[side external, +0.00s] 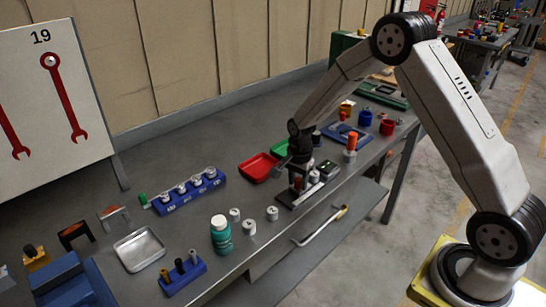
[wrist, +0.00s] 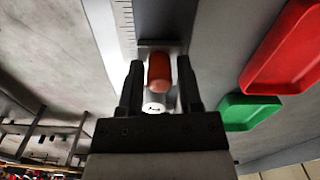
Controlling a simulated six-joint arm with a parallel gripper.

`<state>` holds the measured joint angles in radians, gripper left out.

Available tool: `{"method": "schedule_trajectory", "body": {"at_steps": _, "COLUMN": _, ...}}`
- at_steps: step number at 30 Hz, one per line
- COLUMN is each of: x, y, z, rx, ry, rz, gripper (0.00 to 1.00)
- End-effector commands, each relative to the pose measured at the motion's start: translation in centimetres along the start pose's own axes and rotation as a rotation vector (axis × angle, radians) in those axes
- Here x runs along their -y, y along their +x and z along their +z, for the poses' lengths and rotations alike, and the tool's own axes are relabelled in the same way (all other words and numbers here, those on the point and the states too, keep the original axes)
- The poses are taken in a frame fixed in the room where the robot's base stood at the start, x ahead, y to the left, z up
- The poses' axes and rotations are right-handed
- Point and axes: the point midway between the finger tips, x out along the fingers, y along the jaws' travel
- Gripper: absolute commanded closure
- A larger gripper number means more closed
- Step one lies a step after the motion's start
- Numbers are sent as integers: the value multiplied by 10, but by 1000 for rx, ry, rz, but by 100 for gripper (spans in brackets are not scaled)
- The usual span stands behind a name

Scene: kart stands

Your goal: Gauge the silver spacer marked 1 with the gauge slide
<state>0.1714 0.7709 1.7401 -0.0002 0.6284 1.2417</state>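The gauge slide (side external: 292,200) stands on the bench near its front edge, with a dark base, an orange-red knob (side external: 297,183) and a small dark display block (side external: 328,168). In the wrist view the knob (wrist: 159,72) lies between the two fingers of my gripper (wrist: 160,70), with a gap on each side. My gripper is open and low over the gauge. A silver spacer (wrist: 155,103) with a dark mark shows just below the knob there; the mark is too small to read. A pale scale (wrist: 123,20) runs beside the gauge.
Several white-silver cylinders (side external: 249,227) stand near a green bottle (side external: 221,235). A blue rack (side external: 188,195) holds silver pieces. A red tray (side external: 258,167) and a green tray (wrist: 250,112) lie beside the gauge. An orange-topped piece (side external: 350,143) stands to its right.

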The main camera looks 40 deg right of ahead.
Motion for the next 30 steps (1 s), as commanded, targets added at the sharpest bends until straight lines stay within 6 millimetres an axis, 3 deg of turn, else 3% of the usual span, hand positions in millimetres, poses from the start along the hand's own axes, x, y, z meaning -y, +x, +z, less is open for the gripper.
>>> {"method": "schedule_trajectory", "body": {"at_steps": 1, "x": 0, "y": 0, "z": 0, "rx": 0, "ry": 0, "rz": 0, "gripper": 74}}
{"method": "schedule_trajectory", "body": {"at_steps": 3, "x": 0, "y": 0, "z": 0, "rx": 0, "ry": 0, "rz": 0, "gripper": 96}}
{"method": "schedule_trajectory", "body": {"at_steps": 9, "x": 0, "y": 0, "z": -3, "rx": 0, "ry": 1, "rz": 0, "gripper": 96}}
{"method": "schedule_trajectory", "body": {"at_steps": 18, "x": -6, "y": 0, "z": -36, "rx": 0, "ry": 3, "rz": 1, "gripper": 96}}
{"method": "schedule_trajectory", "body": {"at_steps": 27, "x": -7, "y": 0, "z": -39, "rx": -1, "ry": 1, "rz": 2, "gripper": 96}}
{"method": "schedule_trajectory", "body": {"at_steps": 28, "x": -7, "y": 0, "z": -39, "rx": -1, "ry": 1, "rz": 2, "gripper": 65}}
{"method": "schedule_trajectory", "body": {"at_steps": 30, "x": -7, "y": 0, "z": -39, "rx": 0, "ry": 2, "rz": 2, "gripper": 43}}
